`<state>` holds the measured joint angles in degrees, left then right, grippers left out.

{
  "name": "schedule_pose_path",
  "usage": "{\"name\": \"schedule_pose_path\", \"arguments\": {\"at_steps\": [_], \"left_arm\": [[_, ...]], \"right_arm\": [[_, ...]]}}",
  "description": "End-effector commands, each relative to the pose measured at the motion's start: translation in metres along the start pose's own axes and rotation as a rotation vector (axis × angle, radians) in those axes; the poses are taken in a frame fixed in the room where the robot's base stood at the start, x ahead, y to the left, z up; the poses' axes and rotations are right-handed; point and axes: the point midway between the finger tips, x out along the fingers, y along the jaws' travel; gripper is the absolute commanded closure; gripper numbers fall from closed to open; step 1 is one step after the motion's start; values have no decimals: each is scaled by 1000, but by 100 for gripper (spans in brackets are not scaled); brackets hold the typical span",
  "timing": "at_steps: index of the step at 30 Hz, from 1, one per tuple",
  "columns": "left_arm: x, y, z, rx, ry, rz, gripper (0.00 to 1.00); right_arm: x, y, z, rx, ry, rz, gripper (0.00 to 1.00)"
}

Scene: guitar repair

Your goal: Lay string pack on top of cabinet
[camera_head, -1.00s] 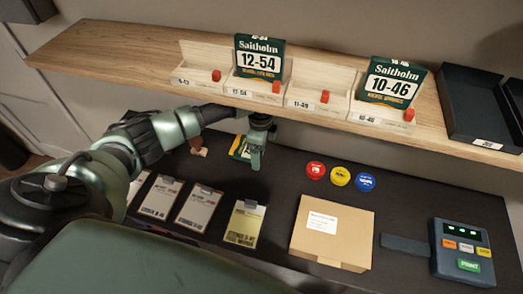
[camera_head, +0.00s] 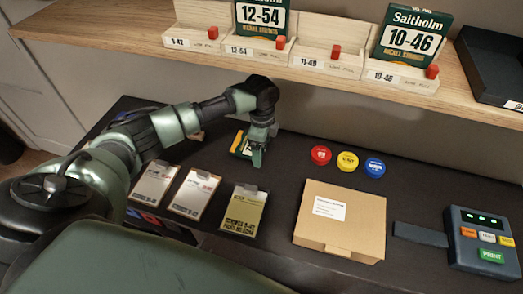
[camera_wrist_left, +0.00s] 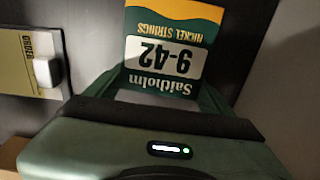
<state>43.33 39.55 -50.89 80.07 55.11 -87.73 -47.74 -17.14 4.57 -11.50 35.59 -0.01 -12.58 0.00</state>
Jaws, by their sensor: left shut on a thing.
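My left gripper (camera_head: 258,158) is shut on a green, white and yellow string pack (camera_head: 240,143), over the back left of the dark cabinet top (camera_head: 290,152). In the left wrist view the string pack (camera_wrist_left: 165,52) shows its label, "Saitholm 9-42 nickel strings", upside down, with its near end at the jaws. The dark surface lies behind it; I cannot tell whether the pack touches it. My right gripper is not in view.
A wooden shelf (camera_head: 120,30) with labelled bins overhangs the back. Several clipped cards, including a yellow one (camera_head: 243,212), lie in front of the gripper. Red (camera_head: 320,155), yellow and blue discs, a cardboard box (camera_head: 340,220) and a keypad device (camera_head: 482,240) stand to the right.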

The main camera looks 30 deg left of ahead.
Motion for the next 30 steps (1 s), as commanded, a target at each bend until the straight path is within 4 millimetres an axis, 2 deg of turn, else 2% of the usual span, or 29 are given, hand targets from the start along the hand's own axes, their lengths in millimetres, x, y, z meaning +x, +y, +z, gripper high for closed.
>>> {"name": "schedule_pose_path", "arguments": {"at_steps": [1, 8, 9, 11, 26, 30], "left_arm": [[18, 10, 0, 2, -7, 23, 56], [20, 10, -1, 0, -6, 24, 56], [20, 10, -2, 0, -6, 24, 14], [20, 11, -2, 0, -5, 24, 0], [21, 11, -3, -1, -2, 27, 0], [14, 11, -3, 0, 0, 23, 0]], "right_arm": [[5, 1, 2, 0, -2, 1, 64], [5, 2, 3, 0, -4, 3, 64], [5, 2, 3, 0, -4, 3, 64], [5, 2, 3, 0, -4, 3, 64], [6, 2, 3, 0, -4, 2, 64], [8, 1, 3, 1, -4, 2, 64]]}}
